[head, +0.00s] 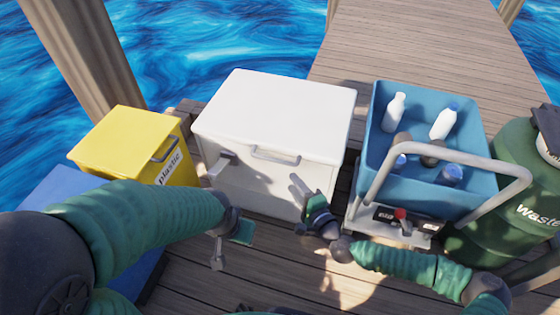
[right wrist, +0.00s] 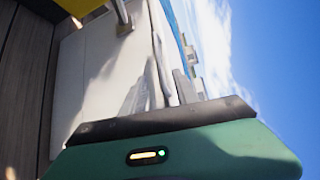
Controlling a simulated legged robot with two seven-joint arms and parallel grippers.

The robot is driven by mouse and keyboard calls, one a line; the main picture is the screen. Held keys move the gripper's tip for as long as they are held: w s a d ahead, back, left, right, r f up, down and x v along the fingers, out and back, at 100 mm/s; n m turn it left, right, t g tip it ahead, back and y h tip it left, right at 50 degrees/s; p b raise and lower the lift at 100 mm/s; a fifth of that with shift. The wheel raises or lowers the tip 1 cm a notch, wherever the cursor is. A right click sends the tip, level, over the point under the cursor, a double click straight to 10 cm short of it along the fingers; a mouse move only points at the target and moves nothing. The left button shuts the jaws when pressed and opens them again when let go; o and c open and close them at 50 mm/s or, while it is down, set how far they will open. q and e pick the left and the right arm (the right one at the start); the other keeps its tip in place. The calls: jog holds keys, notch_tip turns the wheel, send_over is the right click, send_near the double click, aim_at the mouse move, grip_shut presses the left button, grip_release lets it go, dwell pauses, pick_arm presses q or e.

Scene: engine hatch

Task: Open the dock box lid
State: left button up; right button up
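The white dock box (head: 250,185) stands in the middle of the head view with its lid (head: 275,112) down. A bar handle (head: 275,156) runs along the lid's front edge. My right gripper (head: 300,186) is just below and right of the handle, its fingers pointing at the box front. In the right wrist view its fingers (right wrist: 160,92) stand apart with a gap between them, nothing held; contact with the box cannot be told. My left gripper (head: 222,250) is low in front of the box's left part; its finger opening is unclear.
A grey bracket (head: 222,166) juts out at the box's front left. A yellow plastic bin (head: 125,140) stands left. A blue crate of bottles (head: 425,190) on a cart and a green waste barrel (head: 500,190) stand right. Wooden deck lies in front; water lies behind.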

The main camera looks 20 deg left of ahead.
aim_at(274, 160)
jog(key=b+x, duration=0.1)
jog(key=x, duration=0.3)
jog(key=b+x, duration=0.2)
jog(key=x, duration=0.3)
jog(key=b+x, duration=0.2)
jog(key=x, duration=0.2)
jog(key=shift+w+a+f, duration=0.15)
jog(key=shift+f, duration=0.3)
jog(key=shift+w+a+r, duration=0.1)
jog(key=shift+w+a, duration=0.15)
jog(key=shift+a, duration=0.15)
jog(key=shift+d, duration=0.1)
jog(key=c, duration=0.7)
grip_shut()
jog(key=shift+s, duration=0.1)
